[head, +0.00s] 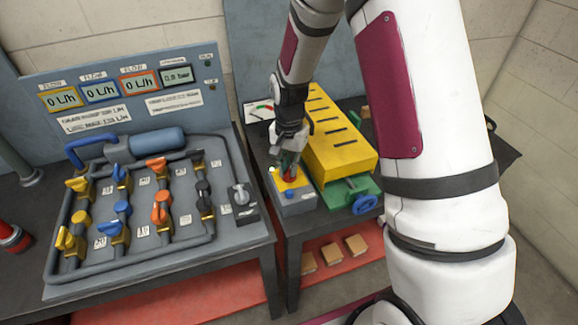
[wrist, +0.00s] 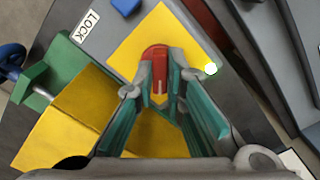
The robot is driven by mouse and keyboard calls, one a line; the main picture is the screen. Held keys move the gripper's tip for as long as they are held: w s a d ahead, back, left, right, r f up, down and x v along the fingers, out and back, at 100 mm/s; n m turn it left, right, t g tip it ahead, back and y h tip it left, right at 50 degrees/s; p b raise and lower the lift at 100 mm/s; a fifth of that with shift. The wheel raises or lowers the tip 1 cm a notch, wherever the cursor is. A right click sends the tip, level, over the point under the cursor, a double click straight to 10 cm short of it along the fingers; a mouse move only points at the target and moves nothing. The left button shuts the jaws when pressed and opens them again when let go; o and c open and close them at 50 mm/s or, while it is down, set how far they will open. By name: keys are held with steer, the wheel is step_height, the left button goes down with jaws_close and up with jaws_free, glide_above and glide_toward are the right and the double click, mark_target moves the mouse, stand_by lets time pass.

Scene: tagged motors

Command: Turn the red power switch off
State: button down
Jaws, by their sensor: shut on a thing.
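The red power switch (wrist: 155,54) sits on a yellow plate (wrist: 125,48) in the wrist view, with a pale line along its handle. My gripper (wrist: 160,88) is shut on the switch handle, one finger on each side of it. In the head view my gripper (head: 289,157) reaches down onto the grey switch box (head: 294,205). The yellow plate shows there too, but the fingers hide most of the switch. A bright round lamp (wrist: 210,69) shows at the plate's edge in the wrist view.
A yellow slotted block (head: 345,150) on a green vise (head: 345,190) with a blue handwheel (head: 365,204) stands close right of the box. A LOCK label (wrist: 86,26) lies near the plate. Left is a pipe panel (head: 200,245) with several coloured valves and a grey rotary switch (head: 241,195).

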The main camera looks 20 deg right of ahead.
mark_target(289, 169)
steer(key=n, duration=0.4)
steer(key=shift+n, duration=0.3)
steer(key=n, duration=0.4)
stand_by(0.5)
steer(key=c, duration=1.6)
jaws_free()
steer(key=shift+c, duration=0.2)
step_height(289, 169, up, 12)
